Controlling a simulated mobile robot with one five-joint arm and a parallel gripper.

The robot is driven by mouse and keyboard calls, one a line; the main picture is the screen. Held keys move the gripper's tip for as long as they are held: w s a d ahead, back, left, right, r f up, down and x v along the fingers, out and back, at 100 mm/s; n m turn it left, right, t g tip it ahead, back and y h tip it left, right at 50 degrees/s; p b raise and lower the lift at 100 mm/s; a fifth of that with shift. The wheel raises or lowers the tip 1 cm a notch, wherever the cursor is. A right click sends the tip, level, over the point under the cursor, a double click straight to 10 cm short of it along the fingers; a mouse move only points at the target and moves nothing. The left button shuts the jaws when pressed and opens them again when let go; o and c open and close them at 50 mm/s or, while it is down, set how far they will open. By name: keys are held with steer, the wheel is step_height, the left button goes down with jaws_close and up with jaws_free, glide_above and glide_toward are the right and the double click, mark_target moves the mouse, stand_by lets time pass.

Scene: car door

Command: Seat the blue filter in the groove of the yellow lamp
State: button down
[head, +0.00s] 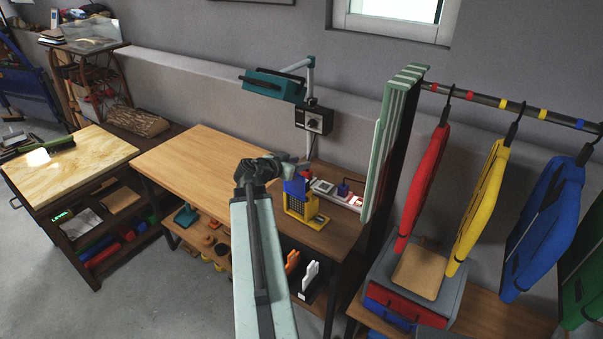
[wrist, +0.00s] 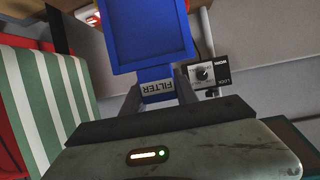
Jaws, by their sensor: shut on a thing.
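The blue filter (wrist: 150,38) fills the upper middle of the wrist view, with its tab marked FILTER between my fingers. My gripper (wrist: 157,88) is shut on that tab. In the head view my gripper (head: 300,172) holds the blue filter (head: 296,186) at the yellow lamp (head: 301,208), which stands on the wooden bench. The filter shows at the lamp's upper part, in front of or over its dark grid. I cannot tell whether its lower edge is inside the groove, since the groove does not show clearly.
A power strip (head: 345,197) with a red light lies right of the lamp on the bench (head: 195,165). A black control box (head: 314,120) and a teal overhead lamp (head: 273,85) are behind. A green-white striped panel (head: 392,140) stands close on the right. The bench's left part is clear.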

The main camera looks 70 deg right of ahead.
mark_target(296, 188)
steer(key=f+b, duration=0.4)
steer(key=shift+s+d, duration=0.35)
steer(key=shift+r, duration=0.15)
steer(key=shift+f+b, duration=0.45)
steer(key=shift+f, duration=0.2)
steer(key=c, duration=0.9)
jaws_free()
steer(key=shift+r, duration=0.1)
steer(key=shift+c, duration=0.2)
